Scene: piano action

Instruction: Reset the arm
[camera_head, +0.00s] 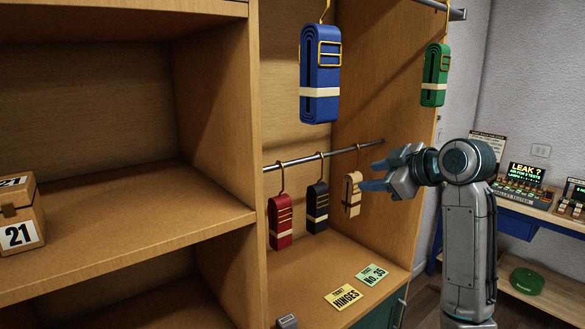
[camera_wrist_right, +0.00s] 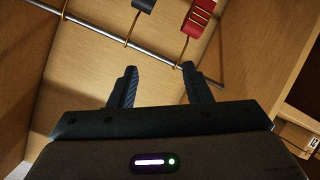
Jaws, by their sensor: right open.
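My right arm (camera_head: 466,230) stands at the right of the head view. Its gripper (camera_head: 368,176) points left toward the lower rail, with its fingers apart and close to the tan folded strap (camera_head: 352,195). I cannot tell from the head view whether they touch. In the right wrist view the two fingers of the right gripper (camera_wrist_right: 160,85) are spread, with nothing between them. Beyond them show the rail (camera_wrist_right: 100,32), a dark strap (camera_wrist_right: 143,5) and a red strap (camera_wrist_right: 199,16). My left gripper does not show.
Red (camera_head: 280,222) and navy (camera_head: 317,207) straps hang on the lower rail (camera_head: 300,160). Blue (camera_head: 320,75) and green (camera_head: 434,75) straps hang higher. Cards (camera_head: 345,297) lie on the cabinet floor. A box marked 21 (camera_head: 18,236) sits on the left shelf. A blue table (camera_head: 520,215) stands right.

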